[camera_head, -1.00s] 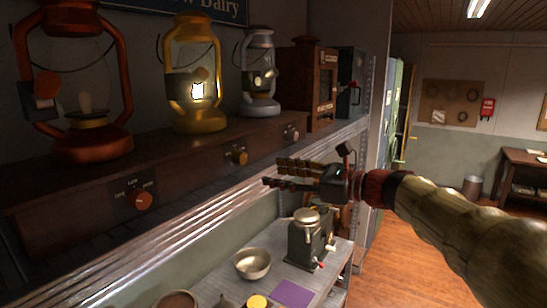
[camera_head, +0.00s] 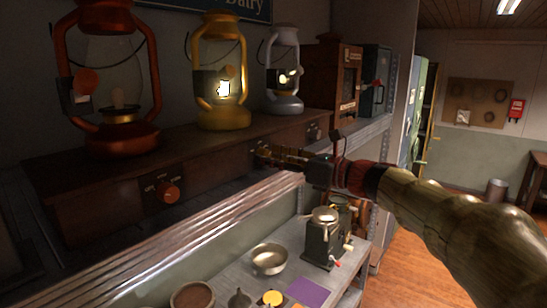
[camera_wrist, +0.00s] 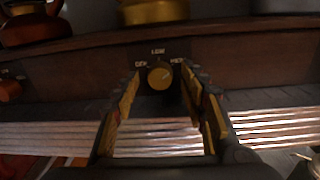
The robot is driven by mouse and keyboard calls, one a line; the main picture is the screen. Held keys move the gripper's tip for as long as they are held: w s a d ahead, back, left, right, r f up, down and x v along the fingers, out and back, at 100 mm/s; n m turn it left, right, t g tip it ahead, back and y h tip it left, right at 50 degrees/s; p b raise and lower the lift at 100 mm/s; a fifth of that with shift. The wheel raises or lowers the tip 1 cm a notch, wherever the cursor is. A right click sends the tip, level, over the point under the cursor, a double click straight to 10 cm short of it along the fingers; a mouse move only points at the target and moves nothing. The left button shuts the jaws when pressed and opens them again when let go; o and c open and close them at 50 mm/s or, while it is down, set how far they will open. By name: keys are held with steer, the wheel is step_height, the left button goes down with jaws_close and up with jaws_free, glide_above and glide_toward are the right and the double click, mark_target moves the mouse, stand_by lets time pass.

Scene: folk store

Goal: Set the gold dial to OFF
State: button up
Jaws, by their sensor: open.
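In the head view my gripper (camera_head: 272,154) largely covers the dial. In the wrist view my gripper (camera_wrist: 162,98) is open, its two fingers on either side of the dial, tips close to the panel; contact cannot be told. The gold lantern (camera_head: 222,85) above the dial glows.
An orange dial (camera_head: 168,192) is left on the same panel and a silver dial (camera_head: 314,132) right. A red lantern (camera_head: 110,90) and a silver lantern (camera_head: 285,75) stand above. A ribbed metal ledge (camera_head: 180,240) runs below the dials.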

steer(key=c, duration=0.3)
steer(key=c, duration=0.8)
jaws_close()
